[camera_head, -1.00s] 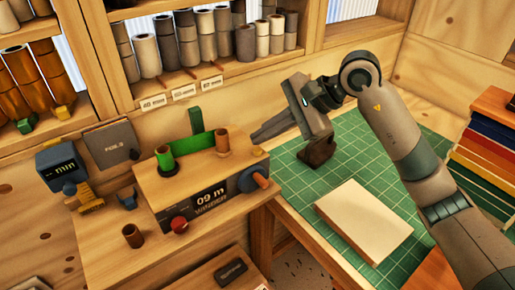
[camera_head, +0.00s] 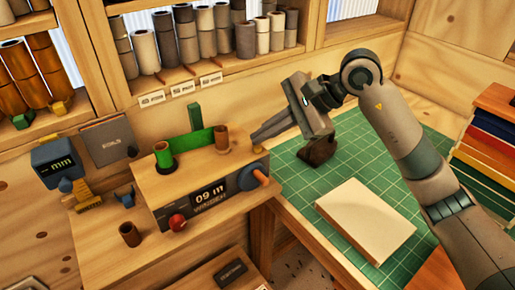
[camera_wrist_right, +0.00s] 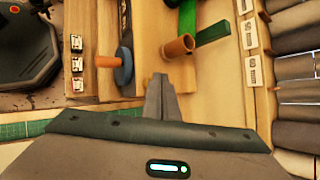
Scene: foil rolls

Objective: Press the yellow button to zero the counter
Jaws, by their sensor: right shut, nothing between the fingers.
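The winder (camera_head: 205,180) is a wooden box with a dark display (camera_head: 211,194) reading "09 m". A small yellowish spot, apparently the yellow button (camera_head: 258,149), is at the right end of its top, just below my fingertips in the head view. My right gripper (camera_head: 256,139) is shut and empty, its fingers pointing left over that end. My left gripper is not in view.
A brown tube (camera_head: 221,138) and a green roll (camera_head: 163,154) stand on the winder, with a green strip between them. A blue knob (camera_head: 250,180) and a red knob (camera_head: 177,222) are on its front. A pale block (camera_head: 366,220) lies on the green mat (camera_head: 345,165).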

